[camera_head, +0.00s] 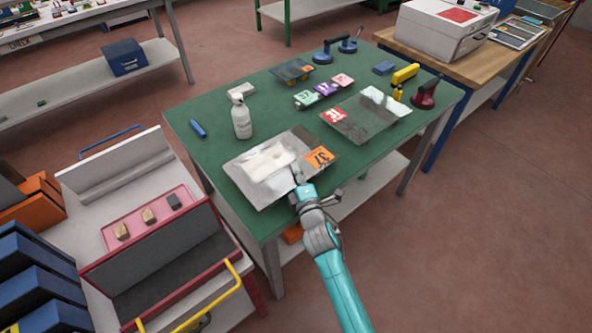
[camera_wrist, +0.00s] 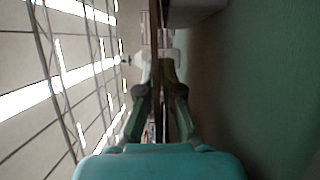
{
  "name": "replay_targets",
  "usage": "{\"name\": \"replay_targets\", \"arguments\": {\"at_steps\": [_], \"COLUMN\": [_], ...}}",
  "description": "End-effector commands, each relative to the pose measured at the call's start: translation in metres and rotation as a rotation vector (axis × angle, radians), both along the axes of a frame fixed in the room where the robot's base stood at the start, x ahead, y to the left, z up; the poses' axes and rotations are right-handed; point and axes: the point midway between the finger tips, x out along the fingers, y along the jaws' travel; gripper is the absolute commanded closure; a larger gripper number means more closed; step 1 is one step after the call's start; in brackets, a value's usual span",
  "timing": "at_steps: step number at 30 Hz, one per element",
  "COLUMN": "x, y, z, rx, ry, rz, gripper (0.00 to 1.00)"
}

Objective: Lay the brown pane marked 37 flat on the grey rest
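The pane marked 37 (camera_head: 284,178) shows at the near side of the green table in the head view, with an orange label (camera_head: 319,157) and strong pale glare over much of it. My gripper (camera_head: 300,184) is at its near edge. In the wrist view the pane (camera_wrist: 155,60) is a thin brown strip, edge-on between the fingers of my gripper (camera_wrist: 160,95), which look closed on it. It lies roughly parallel to the table top, with a gap to the green surface. A grey shape (camera_wrist: 195,10) shows beyond, on the table side; I cannot tell whether it is the grey rest.
On the green table (camera_head: 205,150) stand a white bottle (camera_head: 241,118), a blue marker (camera_head: 198,128), a second pane with a red label (camera_head: 333,118), a dark red tool (camera_head: 426,95) and a yellow tool (camera_head: 404,75). A cart with a pink tray (camera_head: 150,232) is at left.

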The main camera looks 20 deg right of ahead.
Motion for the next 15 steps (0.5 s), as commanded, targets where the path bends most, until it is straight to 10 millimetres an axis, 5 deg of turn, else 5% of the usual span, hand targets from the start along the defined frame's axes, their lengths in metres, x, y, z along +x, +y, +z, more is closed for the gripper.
{"name": "replay_targets", "arguments": {"at_steps": [5, 10, 15], "x": [0.0003, 0.0002, 0.0001], "y": [0.0002, 0.0001, 0.0001], "z": [-0.0007, -0.0012, -0.0018], "rx": [0.002, 0.002, 0.001], "ry": [-0.003, -0.002, -0.001], "rz": [0.001, 0.000, 0.000], "gripper": [1.00, 0.65, 0.65]}}
